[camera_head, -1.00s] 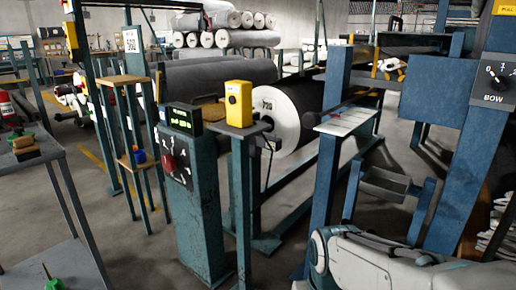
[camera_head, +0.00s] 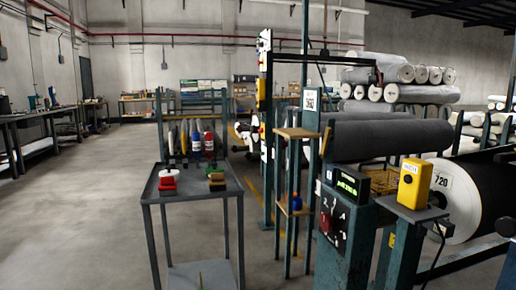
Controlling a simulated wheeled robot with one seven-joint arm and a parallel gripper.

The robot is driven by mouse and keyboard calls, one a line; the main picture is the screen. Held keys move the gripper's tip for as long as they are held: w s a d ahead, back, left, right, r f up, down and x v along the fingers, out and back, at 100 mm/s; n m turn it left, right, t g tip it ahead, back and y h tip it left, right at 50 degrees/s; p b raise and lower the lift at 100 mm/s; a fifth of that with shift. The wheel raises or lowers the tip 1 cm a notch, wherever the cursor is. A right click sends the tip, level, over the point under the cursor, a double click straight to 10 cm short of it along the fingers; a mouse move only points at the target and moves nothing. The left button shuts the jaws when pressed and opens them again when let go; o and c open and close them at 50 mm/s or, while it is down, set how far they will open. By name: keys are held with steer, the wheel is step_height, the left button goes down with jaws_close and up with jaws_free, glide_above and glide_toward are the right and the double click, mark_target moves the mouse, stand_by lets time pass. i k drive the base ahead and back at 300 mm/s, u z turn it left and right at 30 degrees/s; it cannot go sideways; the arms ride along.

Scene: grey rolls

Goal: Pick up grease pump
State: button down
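No thing in view is plainly a grease pump. On the top of a grey metal cart (camera_head: 195,204) left of centre stand a red piece with a pale top (camera_head: 167,182), a brush-like block pair (camera_head: 216,181), and a row of bottles and tools at the back edge, among them a red-and-white bottle (camera_head: 208,146). On the cart's lower shelf, a thin upright spout (camera_head: 201,279) shows at the bottom edge; the body below it is cut off. My gripper is not in view.
A yellow control box (camera_head: 411,184) and a post with a dial panel (camera_head: 336,212) stand at right, beside a large roll (camera_head: 470,203). A narrow wooden-topped stand (camera_head: 297,132) is right of the cart. Open floor (camera_head: 80,220) lies left. Workbenches line the far left.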

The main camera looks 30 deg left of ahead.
mark_target(209, 134)
steer(key=u, duration=1.4)
